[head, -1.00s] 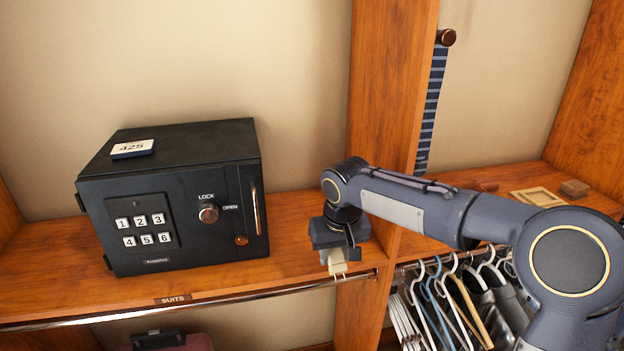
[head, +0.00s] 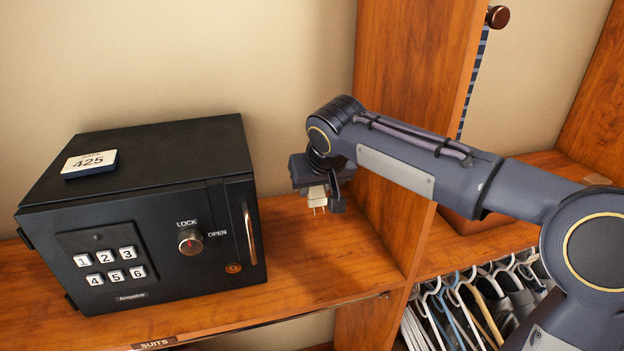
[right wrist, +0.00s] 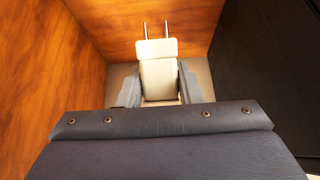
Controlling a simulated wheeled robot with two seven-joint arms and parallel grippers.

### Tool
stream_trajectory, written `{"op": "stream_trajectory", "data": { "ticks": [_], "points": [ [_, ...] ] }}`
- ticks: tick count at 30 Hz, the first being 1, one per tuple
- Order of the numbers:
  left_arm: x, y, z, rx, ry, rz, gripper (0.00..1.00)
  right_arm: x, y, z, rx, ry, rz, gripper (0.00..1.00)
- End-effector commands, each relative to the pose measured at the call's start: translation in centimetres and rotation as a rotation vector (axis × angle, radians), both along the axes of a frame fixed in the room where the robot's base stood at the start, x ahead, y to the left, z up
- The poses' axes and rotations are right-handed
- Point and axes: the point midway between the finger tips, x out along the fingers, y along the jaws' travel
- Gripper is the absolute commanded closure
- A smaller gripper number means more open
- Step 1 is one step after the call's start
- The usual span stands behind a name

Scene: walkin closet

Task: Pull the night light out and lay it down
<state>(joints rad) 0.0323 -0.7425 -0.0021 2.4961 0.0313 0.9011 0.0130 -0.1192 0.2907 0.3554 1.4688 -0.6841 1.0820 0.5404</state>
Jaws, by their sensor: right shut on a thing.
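The night light (head: 317,196) is a small cream plug-in piece with two metal prongs. My right gripper (head: 322,200) is shut on it and holds it above the wooden shelf (head: 320,262), to the right of the safe, with the prongs pointing down in the head view. In the right wrist view the night light (right wrist: 158,75) sits between the two fingers (right wrist: 160,88), its prongs pointing away from the gripper and free of any socket. Part of its body is hidden by the gripper. My left gripper is not in view.
A wooden upright (head: 415,130) stands right of the gripper. Clothes on hangers (head: 480,300) hang lower right. Bare shelf lies between safe and upright.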

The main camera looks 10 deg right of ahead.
Motion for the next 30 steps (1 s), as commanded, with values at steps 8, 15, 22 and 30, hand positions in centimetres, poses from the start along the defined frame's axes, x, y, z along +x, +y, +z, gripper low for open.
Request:
{"op": "stream_trajectory", "data": {
  "ticks": [8, 15, 22, 30],
  "points": [
    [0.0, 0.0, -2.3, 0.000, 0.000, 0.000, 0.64, 0.0, 0.0, -2.7, -0.001, 0.000, 0.001, 0.95],
    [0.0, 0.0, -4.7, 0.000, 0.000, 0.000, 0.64, 0.0, 0.0, -5.6, 0.001, 0.001, 0.001, 0.95],
    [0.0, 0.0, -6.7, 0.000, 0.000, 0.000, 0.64, 0.0, 0.0, -8.1, 0.001, 0.001, 0.000, 0.95],
    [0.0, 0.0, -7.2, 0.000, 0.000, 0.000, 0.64, 0.0, 0.0, -8.7, 0.001, 0.000, 0.000, 0.95]
  ]
}}
